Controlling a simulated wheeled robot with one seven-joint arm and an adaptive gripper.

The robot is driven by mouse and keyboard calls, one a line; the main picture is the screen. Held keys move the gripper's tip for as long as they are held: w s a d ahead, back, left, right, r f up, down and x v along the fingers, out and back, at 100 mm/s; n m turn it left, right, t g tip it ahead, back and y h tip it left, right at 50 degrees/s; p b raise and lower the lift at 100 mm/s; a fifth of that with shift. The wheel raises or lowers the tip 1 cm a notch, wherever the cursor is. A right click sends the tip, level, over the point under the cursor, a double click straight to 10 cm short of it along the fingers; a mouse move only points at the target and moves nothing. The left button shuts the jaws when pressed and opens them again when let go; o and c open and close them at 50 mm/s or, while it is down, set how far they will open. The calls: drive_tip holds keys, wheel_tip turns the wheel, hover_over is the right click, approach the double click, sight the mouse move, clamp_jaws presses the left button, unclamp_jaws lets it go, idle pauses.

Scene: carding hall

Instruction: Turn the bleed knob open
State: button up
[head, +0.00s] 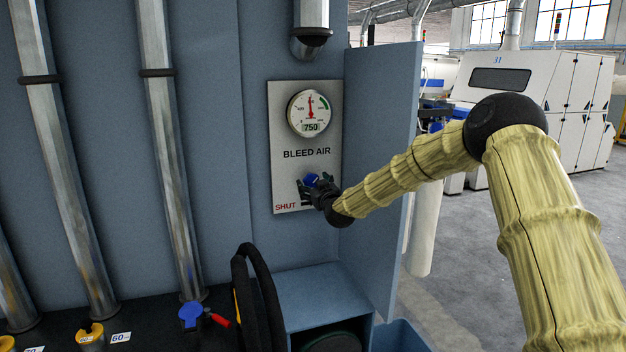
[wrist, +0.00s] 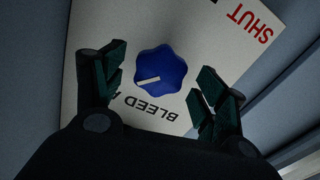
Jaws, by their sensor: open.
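The bleed knob (wrist: 161,73) is blue and lobed, with a white pointer line on its face. It is mounted on the white BLEED AIR plate (head: 277,182), below a round gauge (head: 310,113). In the wrist view the line points toward the lower left, away from the word SHUT. In the head view the knob (head: 311,180) shows only partly, behind my gripper (head: 310,188). My gripper is open, its two dark fingers (wrist: 162,97) apart on either side of the knob.
A blue-grey panel (head: 384,150) juts out just right of the plate. Steel pipes (head: 165,150) run down the wall at left. Open grey floor (head: 470,260) lies at right.

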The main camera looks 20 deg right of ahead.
drive_tip(key=shift+w+p, duration=0.45)
drive_tip(key=shift+w, duration=0.9)
drive_tip(key=c, duration=1)
drive_tip(key=shift+f+b, duration=0.1)
drive_tip(key=shift+b, duration=0.2)
drive_tip(key=shift+c, duration=0.2)
